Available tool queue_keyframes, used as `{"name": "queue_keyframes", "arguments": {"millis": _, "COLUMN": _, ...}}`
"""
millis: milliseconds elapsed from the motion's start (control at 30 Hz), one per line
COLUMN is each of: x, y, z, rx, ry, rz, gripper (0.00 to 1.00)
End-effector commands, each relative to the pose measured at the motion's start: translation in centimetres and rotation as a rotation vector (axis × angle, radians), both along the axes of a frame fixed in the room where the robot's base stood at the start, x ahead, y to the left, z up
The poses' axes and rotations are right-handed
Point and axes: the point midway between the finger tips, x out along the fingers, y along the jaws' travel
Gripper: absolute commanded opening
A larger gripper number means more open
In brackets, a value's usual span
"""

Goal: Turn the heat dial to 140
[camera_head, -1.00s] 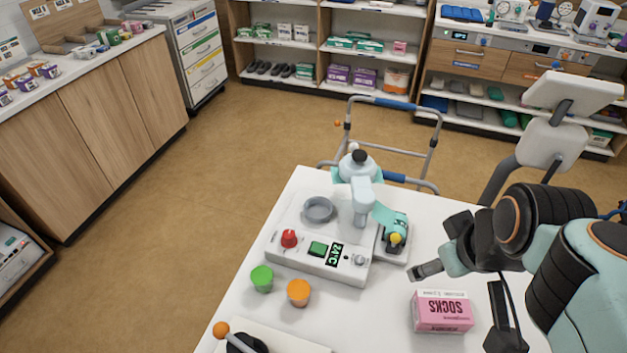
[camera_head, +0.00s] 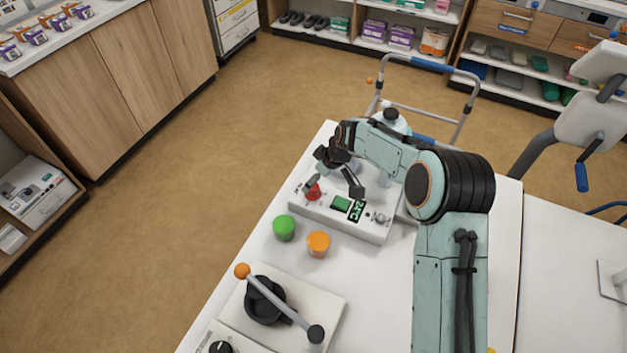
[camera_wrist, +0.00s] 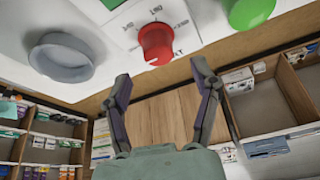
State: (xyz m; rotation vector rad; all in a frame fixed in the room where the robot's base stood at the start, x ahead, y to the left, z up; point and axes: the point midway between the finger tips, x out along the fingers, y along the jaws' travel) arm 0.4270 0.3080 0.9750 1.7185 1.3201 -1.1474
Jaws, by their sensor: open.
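The heat dial is a red knob (camera_head: 312,192) at the left end of a white hotplate unit (camera_head: 338,222) on the table. My gripper (camera_head: 333,188) is above the unit, close to the dial. In the wrist view its two fingers (camera_wrist: 160,72) are spread, with the dial just beyond the gap and nothing between them. A display (camera_head: 357,210) with green digits sits to the right of the dial.
A grey round dish (camera_wrist: 62,57) is near the dial. Green (camera_head: 284,228) and orange (camera_head: 318,243) cups stand in front. A lever with an orange ball (camera_head: 242,271) stands nearer.

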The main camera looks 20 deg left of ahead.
Motion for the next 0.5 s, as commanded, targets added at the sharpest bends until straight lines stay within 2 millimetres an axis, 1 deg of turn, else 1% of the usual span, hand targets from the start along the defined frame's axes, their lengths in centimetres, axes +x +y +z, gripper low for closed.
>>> {"name": "queue_keyframes", "arguments": {"millis": 33, "x": 0.0, "y": 0.3, "z": -0.9, "rx": -0.001, "ry": 0.003, "rz": 0.001, "gripper": 0.62}}
{"name": "queue_keyframes", "arguments": {"millis": 200, "x": 0.3, "y": 1.3, "z": -3.1, "rx": 0.000, "ry": 0.002, "rz": 0.001, "gripper": 0.62}}
{"name": "queue_keyframes", "arguments": {"millis": 333, "x": 0.4, "y": 1.5, "z": -3.9, "rx": -0.001, "ry": 0.001, "rz": -0.001, "gripper": 0.62}}
{"name": "queue_keyframes", "arguments": {"millis": 500, "x": 0.5, "y": 1.6, "z": -4.0, "rx": -0.001, "ry": 0.000, "rz": -0.001, "gripper": 0.62}}
